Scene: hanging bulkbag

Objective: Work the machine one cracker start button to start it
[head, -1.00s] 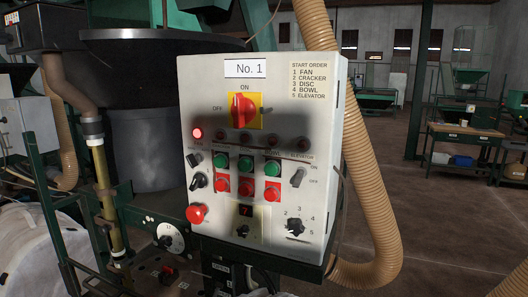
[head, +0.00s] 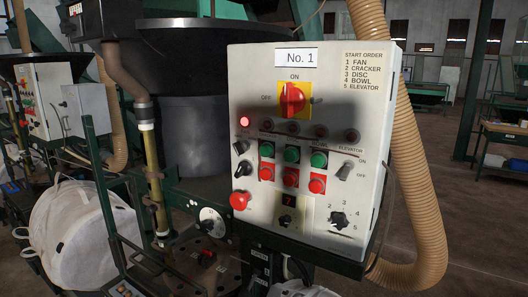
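The machine one control panel (head: 315,218) is a pale box with a "No. 1" label (head: 296,57) at the top. Three green buttons sit in a row: left (head: 267,149), middle (head: 291,155) and right (head: 319,160). A red button is under each, the leftmost one (head: 266,172) below the left green button. The small labels above the green buttons are too blurred to read surely. A red lamp (head: 245,121) at the left glows; the other lamps look dark. The red main switch (head: 293,98) points to ON. Neither gripper is in view.
A red mushroom knob (head: 239,201) and black switches (head: 243,169) are at the panel's left. A ribbed tan hose (head: 415,180) runs behind its right side. A white bulk bag (head: 75,235) and another control panel (head: 42,100) stand left. Open floor lies right.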

